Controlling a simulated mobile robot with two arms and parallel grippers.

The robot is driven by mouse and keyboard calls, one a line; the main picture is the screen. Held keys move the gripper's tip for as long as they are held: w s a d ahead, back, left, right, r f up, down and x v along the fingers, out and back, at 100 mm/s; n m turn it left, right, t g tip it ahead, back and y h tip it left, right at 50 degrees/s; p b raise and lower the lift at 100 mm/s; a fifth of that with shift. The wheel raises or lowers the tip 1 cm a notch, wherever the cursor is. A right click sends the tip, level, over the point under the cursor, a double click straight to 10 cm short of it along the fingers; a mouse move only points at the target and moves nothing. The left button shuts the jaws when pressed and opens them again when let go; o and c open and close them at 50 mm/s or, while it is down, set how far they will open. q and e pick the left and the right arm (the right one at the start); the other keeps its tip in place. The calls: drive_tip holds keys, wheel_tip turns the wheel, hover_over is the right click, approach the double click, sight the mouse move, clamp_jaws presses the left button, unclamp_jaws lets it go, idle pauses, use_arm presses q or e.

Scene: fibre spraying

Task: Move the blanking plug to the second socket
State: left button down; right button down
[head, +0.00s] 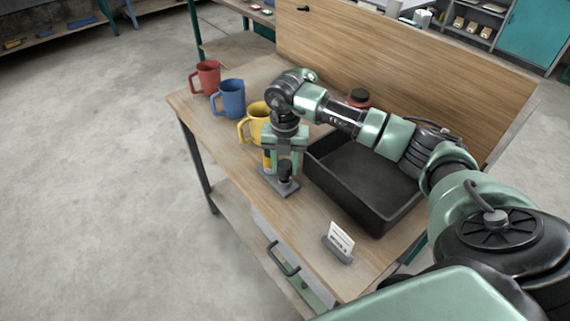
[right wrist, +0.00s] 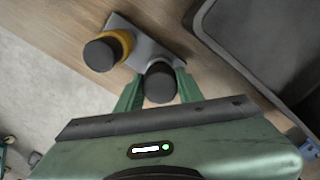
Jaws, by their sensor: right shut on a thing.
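My right gripper (head: 285,162) points down over a small grey socket plate (head: 280,187) on the wooden bench. It is shut on a black, round-topped blanking plug (head: 285,172). In the right wrist view the plug (right wrist: 160,83) sits between the two green fingers, over one end of the plate (right wrist: 152,47). A yellow-ringed piece with a black top (right wrist: 104,51) stands beside it at the plate's other end. The fingers partly hide the plate, and I cannot tell whether the plug is seated in a socket or just above it. My left gripper is not in view.
A black tray (head: 345,207) stands close to the right of the plate. Red (head: 207,77), blue (head: 232,100) and yellow (head: 256,119) jugs stand behind to the left. A label card (head: 341,240) stands near the front edge. A wooden panel (head: 400,65) closes the back.

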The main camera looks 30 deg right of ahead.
sight(285, 163)
drive_tip(key=shift+f+b, duration=0.85)
drive_tip(key=shift+f, duration=0.35)
drive_tip(key=c, duration=0.8)
unclamp_jaws()
drive_tip(key=shift+c, duration=0.2)
drive_tip(key=shift+r, duration=0.15)
wheel_tip(285, 163, up, 6)
drive_tip(key=shift+r+b, duration=0.1)
drive_tip(key=shift+b, duration=0.8)
drive_tip(key=shift+r, duration=0.7)
